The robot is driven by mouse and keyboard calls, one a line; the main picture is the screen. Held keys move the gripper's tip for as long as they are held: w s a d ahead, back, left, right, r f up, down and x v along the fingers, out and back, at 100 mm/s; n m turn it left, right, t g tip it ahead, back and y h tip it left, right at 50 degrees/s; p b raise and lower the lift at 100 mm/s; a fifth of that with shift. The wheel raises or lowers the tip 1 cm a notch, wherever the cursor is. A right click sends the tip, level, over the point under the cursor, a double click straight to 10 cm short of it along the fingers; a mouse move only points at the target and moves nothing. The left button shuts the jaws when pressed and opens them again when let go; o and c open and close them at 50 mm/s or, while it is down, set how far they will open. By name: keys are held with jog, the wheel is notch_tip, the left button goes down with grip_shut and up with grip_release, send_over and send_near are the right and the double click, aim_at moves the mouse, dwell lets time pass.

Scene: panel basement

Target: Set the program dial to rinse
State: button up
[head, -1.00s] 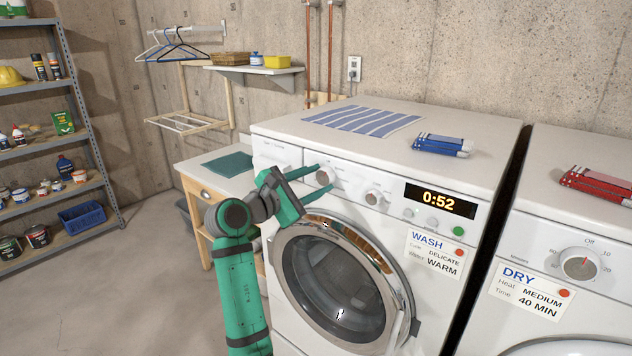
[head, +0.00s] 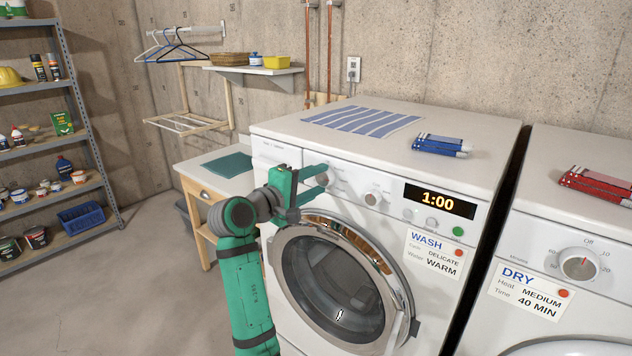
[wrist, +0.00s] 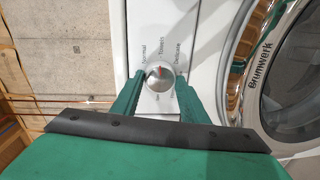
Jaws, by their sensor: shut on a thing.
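The program dial (wrist: 160,78) is a round silver knob on the washer's front panel. Its red mark points up in the wrist view, toward the label that looks like Towels. Normal is printed left of that and Delicate right; the labels below the dial are too small to read. My gripper (wrist: 153,80) is shut on the dial, one green finger on each side. In the head view my gripper (head: 322,180) reaches the panel from the left, and its fingers partly hide the dial. The washer (head: 430,150) shows 1:00 on its display (head: 440,202).
A second washer dial (head: 373,198) sits right of the gripped one. The round door (head: 398,290) is just below my gripper. The dryer (head: 610,230) stands at the right, a small wooden table (head: 195,178) at the left.

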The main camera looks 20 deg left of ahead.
jog(key=m, duration=0.6)
jog(key=shift+f+m+t+y, duration=0.15)
jog(key=shift+m+t+y, duration=0.15)
jog(key=shift+m, duration=0.1)
jog(key=m, duration=0.3)
jog(key=shift+s+m+y, duration=0.1)
jog(key=shift+m+y, duration=0.2)
jog(key=m, duration=0.3)
jog(key=shift+d+f+t, duration=0.1)
jog(key=shift+t, duration=0.2)
jog(key=m, duration=0.3)
jog(key=shift+m, duration=0.4)
jog(key=m, duration=0.3)
jog(key=shift+m+t, duration=0.3)
jog(key=shift+m, duration=0.1)
jog(key=m, duration=0.6)
jog(key=shift+f, duration=0.1)
jog(key=shift+m, duration=0.3)
jog(key=o, duration=1.1)
jog(key=shift+c, duration=0.2)
